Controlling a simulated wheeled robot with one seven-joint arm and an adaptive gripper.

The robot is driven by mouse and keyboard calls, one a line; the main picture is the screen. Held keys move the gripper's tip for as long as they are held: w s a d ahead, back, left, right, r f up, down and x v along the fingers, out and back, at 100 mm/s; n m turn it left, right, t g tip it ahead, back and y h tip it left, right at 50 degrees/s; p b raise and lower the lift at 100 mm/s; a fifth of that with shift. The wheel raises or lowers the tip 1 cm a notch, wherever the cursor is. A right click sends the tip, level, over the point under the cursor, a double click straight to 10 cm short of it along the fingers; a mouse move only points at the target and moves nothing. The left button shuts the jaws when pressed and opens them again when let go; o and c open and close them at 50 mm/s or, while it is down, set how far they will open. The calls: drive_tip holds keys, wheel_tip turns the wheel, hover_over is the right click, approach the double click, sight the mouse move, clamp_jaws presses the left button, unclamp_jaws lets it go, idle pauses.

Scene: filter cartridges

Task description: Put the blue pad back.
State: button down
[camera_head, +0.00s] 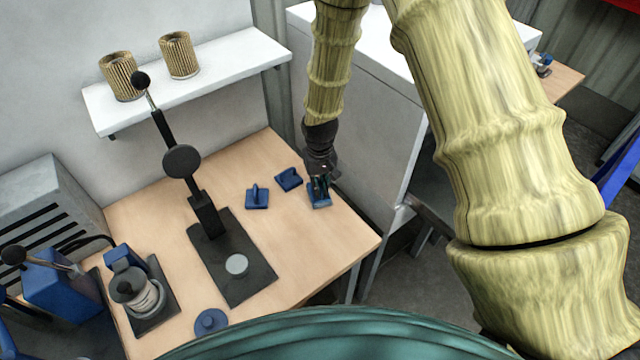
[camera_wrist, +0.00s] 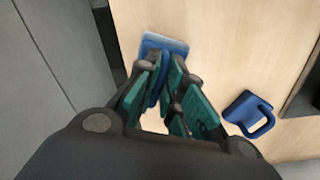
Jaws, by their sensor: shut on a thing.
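My gripper (camera_head: 319,182) is at the right part of the wooden table, pointing down. It is shut on the upright handle of a blue pad (camera_head: 320,201). In the wrist view, the pad's flat blue base (camera_wrist: 165,43) shows beyond the teal fingers (camera_wrist: 160,78); its handle is partly hidden between them. I cannot tell whether the base touches the table. A second blue pad (camera_head: 288,179) lies just left of the gripper, apparently tipped over; its looped handle shows in the wrist view (camera_wrist: 248,112). A third blue pad (camera_head: 257,198) sits further left, handle up.
A black lever press (camera_head: 205,217) on a dark plate (camera_head: 240,275) stands mid-table. A blue knobbed disc (camera_head: 211,322) and a clamp fixture (camera_head: 140,295) are nearer the front. A white shelf (camera_head: 215,70) holds two pleated filters (camera_head: 179,55). The table's right edge is close to my gripper.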

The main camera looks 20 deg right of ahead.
drive_tip(key=c, duration=1.5)
unclamp_jaws()
drive_tip(key=shift+c, duration=0.2)
wheel_tip(320, 180, up, 12)
drive_tip(key=b, duration=0.4)
drive_tip(key=shift+r, duration=0.1)
